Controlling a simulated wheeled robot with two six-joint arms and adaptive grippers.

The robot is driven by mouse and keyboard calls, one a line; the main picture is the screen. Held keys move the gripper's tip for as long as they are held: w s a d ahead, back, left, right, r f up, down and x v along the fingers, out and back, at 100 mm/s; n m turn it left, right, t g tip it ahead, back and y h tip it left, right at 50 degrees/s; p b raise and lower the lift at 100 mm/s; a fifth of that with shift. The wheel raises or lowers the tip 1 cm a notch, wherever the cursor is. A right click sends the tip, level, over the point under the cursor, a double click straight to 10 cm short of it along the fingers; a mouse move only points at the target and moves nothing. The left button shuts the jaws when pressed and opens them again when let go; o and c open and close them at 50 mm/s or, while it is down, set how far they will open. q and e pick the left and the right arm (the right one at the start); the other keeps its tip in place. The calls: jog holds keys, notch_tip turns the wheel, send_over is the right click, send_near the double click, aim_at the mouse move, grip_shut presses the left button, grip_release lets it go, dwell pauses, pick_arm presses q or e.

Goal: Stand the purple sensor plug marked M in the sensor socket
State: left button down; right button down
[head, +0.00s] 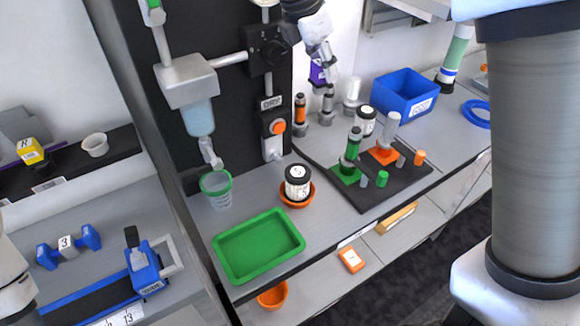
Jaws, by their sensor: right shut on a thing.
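My right gripper (325,72) reaches down from the top centre and is shut on the purple sensor plug (317,73). The fingers hide part of the plug, and I cannot read its mark. A grey metal socket (327,107) stands on the counter just below the gripper and looks like the sensor socket. I cannot tell whether the plug is above it or touching it. My left gripper is out of view.
A black mat (375,197) with green and orange parts lies in front. A blue bin (404,95), a green tray (258,246) and a clear cup (217,190) are nearby.

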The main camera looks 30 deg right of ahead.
jog(key=shift+d+r+n, duration=0.3)
jog(key=shift+r+n, duration=0.1)
jog(key=shift+r, duration=0.05)
notch_tip(320, 180, down, 27)
jog(key=shift+s+f, duration=0.1)
jog(key=shift+s, duration=0.05)
jog(key=shift+f, duration=0.2)
jog(key=shift+f, duration=0.1)
jog(key=c, duration=0.8)
grip_release()
